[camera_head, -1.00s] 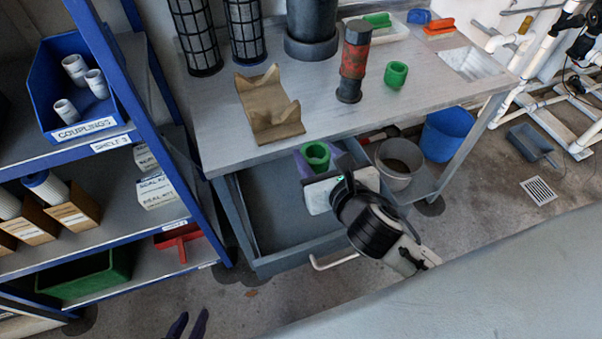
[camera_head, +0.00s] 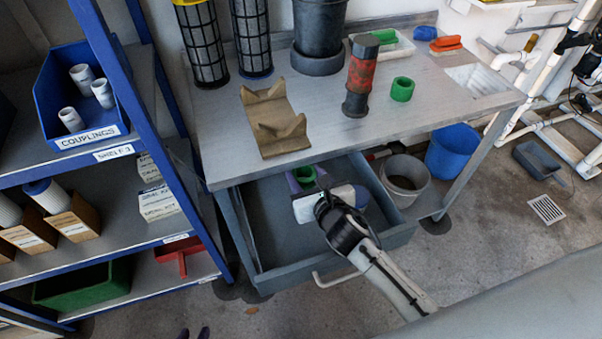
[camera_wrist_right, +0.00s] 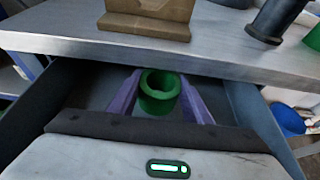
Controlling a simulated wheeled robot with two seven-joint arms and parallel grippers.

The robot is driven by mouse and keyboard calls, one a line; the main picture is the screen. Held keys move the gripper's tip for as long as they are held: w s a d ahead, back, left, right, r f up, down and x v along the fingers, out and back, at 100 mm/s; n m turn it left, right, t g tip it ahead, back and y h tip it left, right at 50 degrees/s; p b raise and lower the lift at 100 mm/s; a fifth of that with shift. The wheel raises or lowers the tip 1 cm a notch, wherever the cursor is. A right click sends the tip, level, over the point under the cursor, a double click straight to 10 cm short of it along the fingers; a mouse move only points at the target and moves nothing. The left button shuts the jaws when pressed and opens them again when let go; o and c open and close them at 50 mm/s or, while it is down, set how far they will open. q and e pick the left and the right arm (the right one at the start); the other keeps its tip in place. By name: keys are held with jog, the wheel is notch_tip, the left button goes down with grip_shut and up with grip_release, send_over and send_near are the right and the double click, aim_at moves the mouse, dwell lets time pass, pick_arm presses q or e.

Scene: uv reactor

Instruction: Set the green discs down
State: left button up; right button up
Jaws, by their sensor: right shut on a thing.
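A green ring-shaped disc (camera_head: 305,174) is between the purple fingers of my right gripper (camera_head: 304,177), which is shut on it. The wrist view shows the same disc (camera_wrist_right: 159,93) upright, its open hole facing up. It is over the open grey drawer (camera_head: 262,220), just in front of the bench edge; I cannot tell if it touches the drawer floor. A second green disc (camera_head: 402,89) stands on the bench top, right of a red and black cylinder. My left gripper (camera_head: 194,334) shows only its purple fingertips at the bottom edge, apart and empty.
On the bench (camera_head: 340,137) are a brown cradle (camera_head: 277,120), the red and black cylinder (camera_head: 360,77) and mesh cartridges (camera_head: 203,45). A blue shelf rack (camera_head: 118,95) stands left. A grey bucket (camera_head: 405,180) and a blue bucket (camera_head: 452,152) are right of the drawer.

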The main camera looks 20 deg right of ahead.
aim_at(301, 173)
jog(key=shift+w+f+b, duration=0.35)
jog(key=shift+w+f, duration=0.65)
jog(key=shift+w, duration=0.3)
jog(key=shift+f, duration=0.3)
jog(key=o, duration=1.1)
jog(key=shift+c, duration=0.2)
jog(key=shift+r, duration=0.1)
jog(key=shift+r, duration=0.2)
jog(key=p+v, duration=0.2)
jog(key=v, duration=1)
